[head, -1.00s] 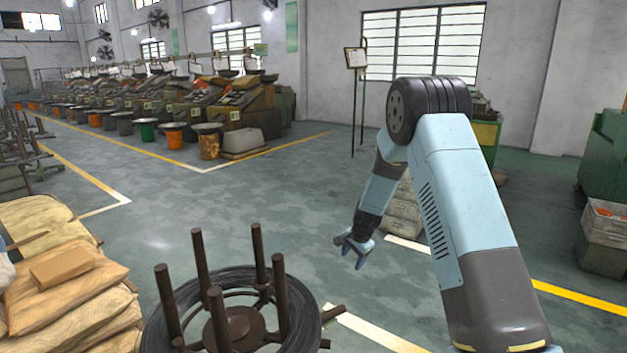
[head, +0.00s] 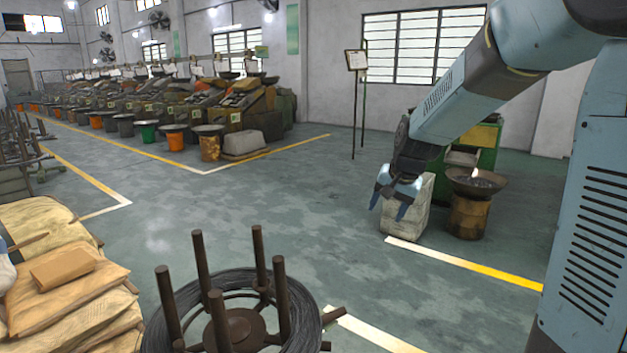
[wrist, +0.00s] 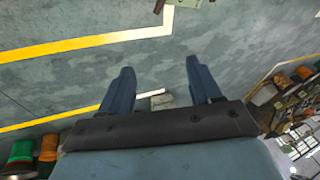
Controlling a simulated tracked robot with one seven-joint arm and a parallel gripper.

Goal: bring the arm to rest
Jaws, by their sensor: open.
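My gripper (head: 388,207) hangs at the end of my arm in the right half of the head view. Its two blue fingers are apart and point down, with nothing between them. My arm comes in from the upper right corner and slopes down to the left.
A wire coil stand (head: 235,330) with upright posts is at the bottom. Stacked sacks (head: 60,310) lie at the lower left. A pale block (head: 412,212) and a pan on a drum (head: 470,212) are behind my gripper. The middle floor is clear.

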